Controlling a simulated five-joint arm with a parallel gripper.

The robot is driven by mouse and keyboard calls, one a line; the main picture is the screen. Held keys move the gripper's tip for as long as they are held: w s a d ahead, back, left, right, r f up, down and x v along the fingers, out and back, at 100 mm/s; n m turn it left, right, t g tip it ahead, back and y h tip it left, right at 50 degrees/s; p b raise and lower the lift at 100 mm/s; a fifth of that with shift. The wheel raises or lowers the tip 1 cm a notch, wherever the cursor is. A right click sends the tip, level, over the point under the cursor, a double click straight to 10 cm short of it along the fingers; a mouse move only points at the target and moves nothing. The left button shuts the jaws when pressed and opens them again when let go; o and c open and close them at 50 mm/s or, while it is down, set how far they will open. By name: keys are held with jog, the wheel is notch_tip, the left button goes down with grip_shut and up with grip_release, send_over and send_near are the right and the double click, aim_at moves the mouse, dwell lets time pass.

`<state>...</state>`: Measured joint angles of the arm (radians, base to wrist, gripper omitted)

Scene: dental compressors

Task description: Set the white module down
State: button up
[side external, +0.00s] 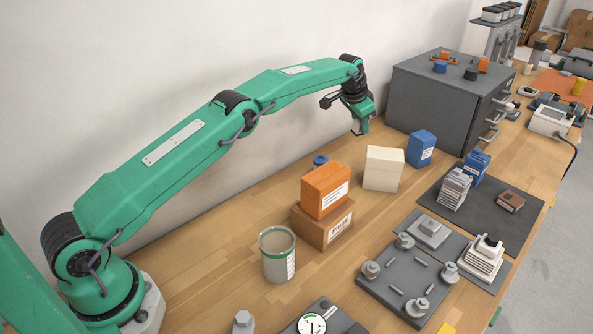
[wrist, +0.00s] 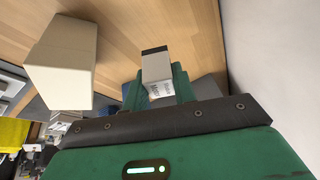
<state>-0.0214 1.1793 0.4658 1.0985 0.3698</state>
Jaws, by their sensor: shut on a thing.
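My gripper (side external: 361,124) is raised above the bench beside the wall, at the end of my outstretched green arm. It is shut on the white module (wrist: 157,68), a small pale block with a dark band at one end and a printed label. In the side view only a small pale part of the module (side external: 357,129) shows at the fingertips; the fingers hide the rest. The module is apart from the bench top.
A cream box (side external: 383,169) stands just below and right of my gripper, with a blue box (side external: 421,149) beside it. A grey drawer cabinet (side external: 440,100) stands behind. Stacked orange and brown boxes (side external: 325,190) are nearer. Bare wood (side external: 260,205) lies left of them.

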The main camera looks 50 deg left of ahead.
jog(key=shift+r, duration=0.1)
jog(key=shift+s+a+r+n, duration=0.35)
jog(key=shift+s+a, duration=0.1)
jog(key=shift+s, duration=0.2)
jog(key=s+a+r+n, duration=0.1)
jog(key=s+a+n, duration=0.25)
jog(key=s, duration=1.45)
jog(key=s+f+n, duration=0.1)
jog(key=s+f, duration=0.1)
jog(key=s, duration=0.8)
jog(key=s+f+n, duration=0.1)
jog(key=s+f, duration=0.1)
jog(key=s, duration=0.9)
jog(key=shift+y, duration=0.4)
jog(key=shift+w+d+f, duration=0.1)
jog(key=shift+w+f, duration=0.05)
jog(key=shift+f, duration=1.95)
jog(key=shift+f, duration=1.75)
jog(key=shift+f, duration=0.15)
